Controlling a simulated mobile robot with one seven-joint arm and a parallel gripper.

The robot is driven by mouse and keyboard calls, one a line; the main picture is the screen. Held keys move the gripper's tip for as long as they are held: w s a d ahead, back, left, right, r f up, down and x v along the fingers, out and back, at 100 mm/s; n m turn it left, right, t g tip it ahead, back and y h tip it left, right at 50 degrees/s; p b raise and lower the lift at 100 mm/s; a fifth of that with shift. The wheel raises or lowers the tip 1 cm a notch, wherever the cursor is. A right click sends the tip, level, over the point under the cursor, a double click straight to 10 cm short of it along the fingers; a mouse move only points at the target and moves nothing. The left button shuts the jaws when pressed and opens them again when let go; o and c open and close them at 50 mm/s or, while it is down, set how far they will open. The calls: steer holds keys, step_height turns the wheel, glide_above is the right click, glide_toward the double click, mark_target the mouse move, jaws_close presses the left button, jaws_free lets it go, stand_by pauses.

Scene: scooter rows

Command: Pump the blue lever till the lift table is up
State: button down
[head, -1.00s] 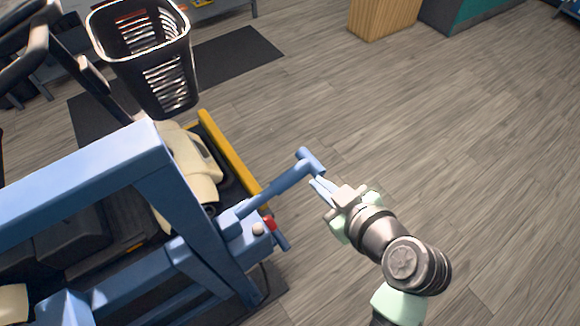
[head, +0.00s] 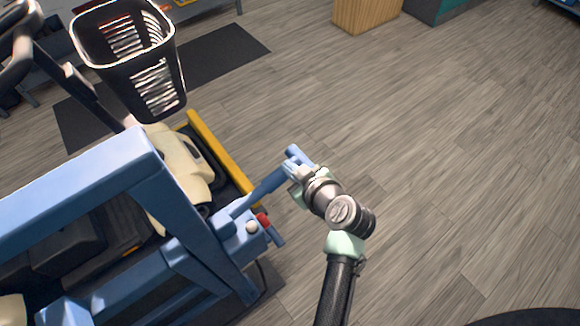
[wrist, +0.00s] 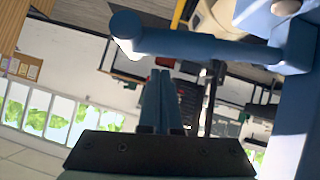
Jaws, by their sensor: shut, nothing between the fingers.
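The blue lever (head: 262,190) slants up from the pump block to a short crossbar at its free end. In the wrist view the lever (wrist: 205,46) runs across above my fingers, its rounded end at upper left. My gripper (head: 291,170) is at the lever's free end in the head view. Its blue fingers (wrist: 160,92) are together with nothing between them. I cannot tell whether they touch the lever. The lift table (head: 220,152), with a yellow edge, carries a scooter (head: 180,170). The table's height is hard to judge from above.
A blue frame (head: 85,180) stands at the left beside the lift table. A red knob (head: 263,219) and a pale knob (head: 251,227) sit by the lever's base. The scooter's black basket (head: 130,60) rises at upper left. The wooden floor at right is clear.

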steer(key=shift+w+f, duration=0.2)
steer(key=shift+f, duration=0.5)
steer(key=shift+d+f, duration=0.1)
